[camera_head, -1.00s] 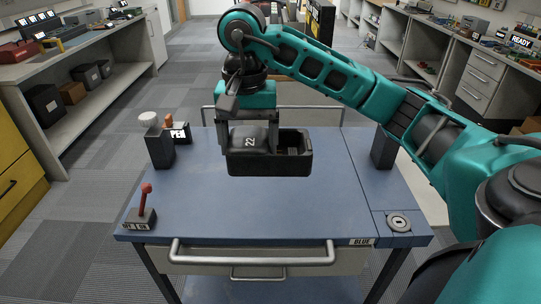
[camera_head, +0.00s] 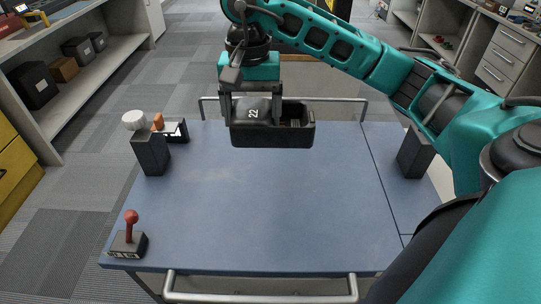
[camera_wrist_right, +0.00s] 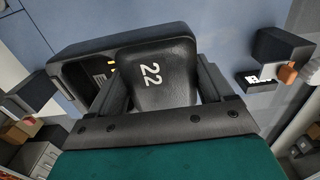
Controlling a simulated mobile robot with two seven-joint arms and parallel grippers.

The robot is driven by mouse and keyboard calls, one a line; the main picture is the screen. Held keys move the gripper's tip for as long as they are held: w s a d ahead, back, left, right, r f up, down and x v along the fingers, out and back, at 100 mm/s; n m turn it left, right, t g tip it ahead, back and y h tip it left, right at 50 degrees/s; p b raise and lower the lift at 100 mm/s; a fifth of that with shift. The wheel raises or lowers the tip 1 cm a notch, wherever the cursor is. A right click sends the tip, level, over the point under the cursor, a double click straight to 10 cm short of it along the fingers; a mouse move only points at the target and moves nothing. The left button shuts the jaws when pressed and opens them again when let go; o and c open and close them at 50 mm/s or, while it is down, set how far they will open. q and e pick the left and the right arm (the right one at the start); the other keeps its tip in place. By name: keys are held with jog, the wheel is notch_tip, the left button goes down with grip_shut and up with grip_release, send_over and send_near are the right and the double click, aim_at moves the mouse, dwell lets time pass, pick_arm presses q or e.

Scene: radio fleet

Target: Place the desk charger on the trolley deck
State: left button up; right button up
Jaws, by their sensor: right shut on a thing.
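The desk charger (camera_head: 297,131) is a black open-topped box with a raised black block marked 22. My right gripper (camera_head: 252,112) is shut on this block, one finger on each side. The charger is over the far part of the blue trolley deck (camera_head: 270,205) and looks level; I cannot tell how much gap is under it. In the right wrist view the charger (camera_wrist_right: 85,50) and block fill the middle between the fingers (camera_wrist_right: 165,90), with a few yellow marks inside its open part. My left gripper is not in view.
A red-knobbed lever (camera_head: 130,233) is at the front left, another dark post (camera_head: 414,153) at the right. A rail lines the far edge. The deck's middle is clear.

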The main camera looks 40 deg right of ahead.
notch_tip(320, 180, down, 18)
jog(key=shift+f, duration=0.15)
dwell(0.3)
jog(key=shift+f+b, duration=0.1)
jog(key=shift+b, duration=0.2)
jog(key=o, duration=1.2)
jog(key=shift+s, duration=0.1)
jog(key=shift+c, duration=0.2)
notch_tip(320, 180, up, 12)
